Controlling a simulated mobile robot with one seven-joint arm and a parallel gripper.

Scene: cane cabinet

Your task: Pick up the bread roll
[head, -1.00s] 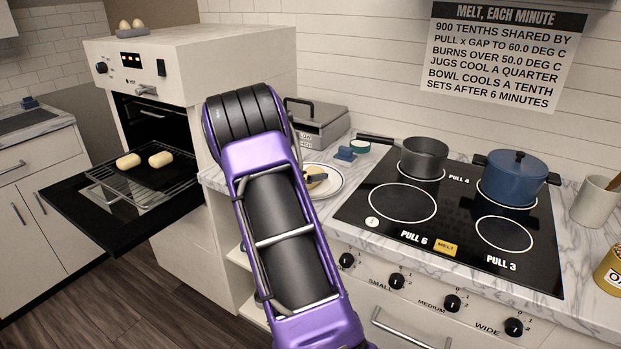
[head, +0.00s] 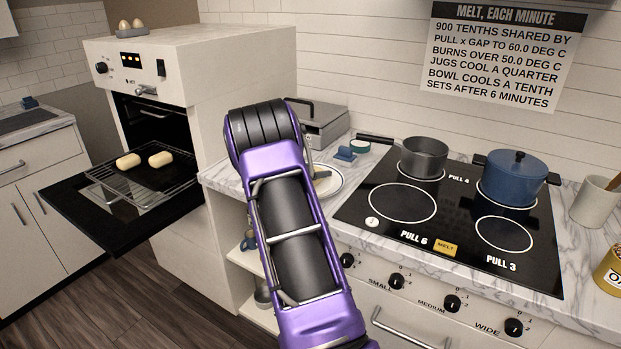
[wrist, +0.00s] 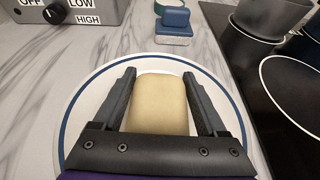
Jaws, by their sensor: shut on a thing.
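A pale yellow bread roll (wrist: 160,104) sits within the rim of a white plate with a blue ring (wrist: 78,118). In the wrist view, my gripper (wrist: 159,76) has one black finger along each side of the roll and is shut on it. I cannot tell whether the roll is lifted off the plate. In the head view my arm hides most of the gripper, and the plate (head: 335,183) shows only in part. Two more bread rolls (head: 128,161) (head: 160,159) lie on the tray in the open oven.
The oven door (head: 125,215) hangs open at left. A grey appliance (head: 322,128) stands behind the plate, with a blue block (head: 345,154) close by. The black hob (head: 450,215) at right carries a grey pan (head: 425,158) and a blue pot (head: 510,178).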

